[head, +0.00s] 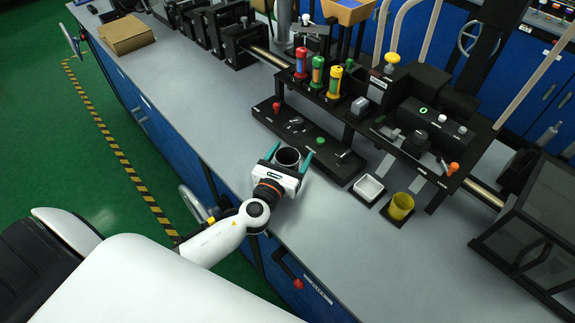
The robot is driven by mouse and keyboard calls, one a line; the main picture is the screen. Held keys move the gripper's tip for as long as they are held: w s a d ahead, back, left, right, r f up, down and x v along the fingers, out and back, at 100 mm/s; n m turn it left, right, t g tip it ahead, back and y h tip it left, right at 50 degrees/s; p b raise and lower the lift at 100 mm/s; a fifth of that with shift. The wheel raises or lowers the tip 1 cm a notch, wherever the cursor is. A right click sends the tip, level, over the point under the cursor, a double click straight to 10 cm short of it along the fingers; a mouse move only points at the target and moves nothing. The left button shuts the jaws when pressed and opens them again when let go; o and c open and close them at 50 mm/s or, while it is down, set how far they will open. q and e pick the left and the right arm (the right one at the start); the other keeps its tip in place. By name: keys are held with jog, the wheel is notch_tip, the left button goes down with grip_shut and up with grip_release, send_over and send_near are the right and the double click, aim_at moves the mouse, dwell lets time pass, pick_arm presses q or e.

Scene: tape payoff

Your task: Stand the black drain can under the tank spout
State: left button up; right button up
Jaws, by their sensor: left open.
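The black drain can (288,160) stands upright on the grey bench, its open round top facing up. My left gripper (293,151) is around it, with one teal finger on each side. The fingers are open, and I cannot tell whether either touches the can. The gripper body hides the can's near lower side. I cannot clearly make out the tank spout. A black fixture with red, green and yellow bottles (318,74) stands behind the can to the right. My right gripper is not in view.
A dark clear-sided box (530,225) is at the far right. The bench front (350,255) is clear.

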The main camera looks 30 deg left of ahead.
pick_arm(q)
jog(key=shift+s, duration=0.1)
jog(key=shift+c, duration=0.3)
jog(key=shift+r, duration=0.1)
jog(key=c, duration=1.1)
